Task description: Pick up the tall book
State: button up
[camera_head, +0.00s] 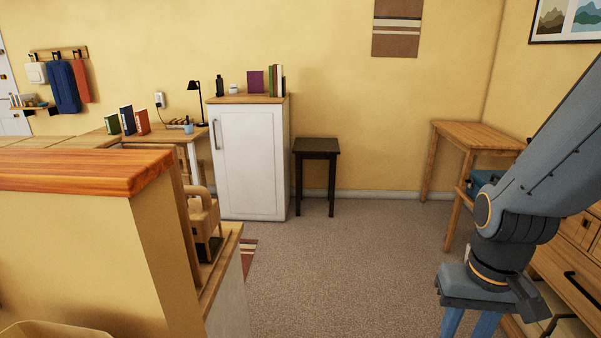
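Several upright books are far off in two groups, and I cannot tell for sure which one is the tall book. On the desk at the left stand a green book (113,124), a taller dark blue book (127,119) and an orange-red book (142,122). On the white cabinet (251,160) stand a purple book (255,82) and a row of thin books, including a green one (271,81) and a red one (277,80). My gripper (468,327) is at the lower right, pointing down, far from all books. Its fingers are apart with nothing between them; their tips are cut off.
A half wall with a wooden top (85,170) blocks the near left, with a wooden chair (205,215) beyond it. A dark stool (317,150) stands right of the cabinet. A wooden table (475,135) and drawers (570,265) line the right. The carpet between is clear.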

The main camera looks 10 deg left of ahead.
aim_at(126, 111)
jog(key=u, duration=0.25)
jog(key=i, duration=1.75)
jog(key=u, duration=0.65)
jog(key=i, duration=1.85)
jog(key=u, duration=0.9)
jog(key=i, duration=2)
jog(key=u, duration=0.7)
jog(key=k, duration=0.45)
jog(key=u, duration=0.95)
jog(key=i, duration=3.3)
jog(key=z, duration=0.5)
